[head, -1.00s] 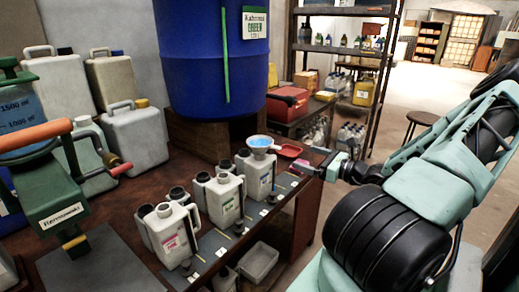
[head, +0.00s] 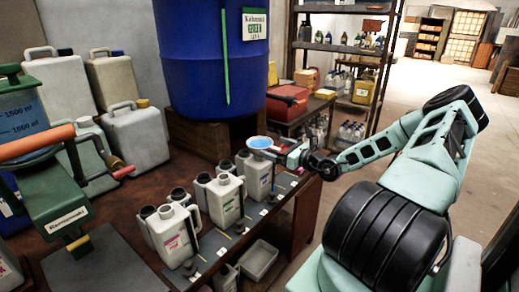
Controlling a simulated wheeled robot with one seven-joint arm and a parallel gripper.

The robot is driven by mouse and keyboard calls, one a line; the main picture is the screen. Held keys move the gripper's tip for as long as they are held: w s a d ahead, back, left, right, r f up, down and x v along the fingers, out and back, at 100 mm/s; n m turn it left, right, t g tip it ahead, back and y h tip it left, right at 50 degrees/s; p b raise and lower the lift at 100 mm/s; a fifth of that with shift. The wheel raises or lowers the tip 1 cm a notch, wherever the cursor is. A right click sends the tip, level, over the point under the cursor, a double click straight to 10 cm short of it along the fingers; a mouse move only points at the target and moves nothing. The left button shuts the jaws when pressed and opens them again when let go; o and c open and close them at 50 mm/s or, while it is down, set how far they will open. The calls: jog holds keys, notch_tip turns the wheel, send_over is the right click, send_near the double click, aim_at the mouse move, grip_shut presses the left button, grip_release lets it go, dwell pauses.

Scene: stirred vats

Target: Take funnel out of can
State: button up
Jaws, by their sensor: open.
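The blue funnel (head: 260,142) sits upright in the mouth of the farthest can (head: 257,175) in the row, a pale can with a blue label. My gripper (head: 281,148) is at the right side of the funnel, level with its rim, with its jaws open. At this size I cannot tell whether the fingers touch the rim. The funnel's spout is hidden.
Other pale cans, one with a green label (head: 225,198) and one with a pink label (head: 174,232), stand nearer along the bench. A big blue vat (head: 211,65) rises behind. A red toolbox (head: 287,104) and a shelf rack (head: 345,45) stand beyond. A green dispenser (head: 60,195) is at left.

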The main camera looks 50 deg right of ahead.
aim_at(271, 146)
jog(key=shift+w+a+f+p, duration=0.1)
jog(key=shift+w+p, duration=0.05)
jog(key=shift+w, duration=0.8)
jog(key=shift+w+a+p, duration=0.1)
jog(key=shift+w+p, duration=0.05)
jog(key=shift+w, duration=0.75)
jog(key=c, duration=0.7)
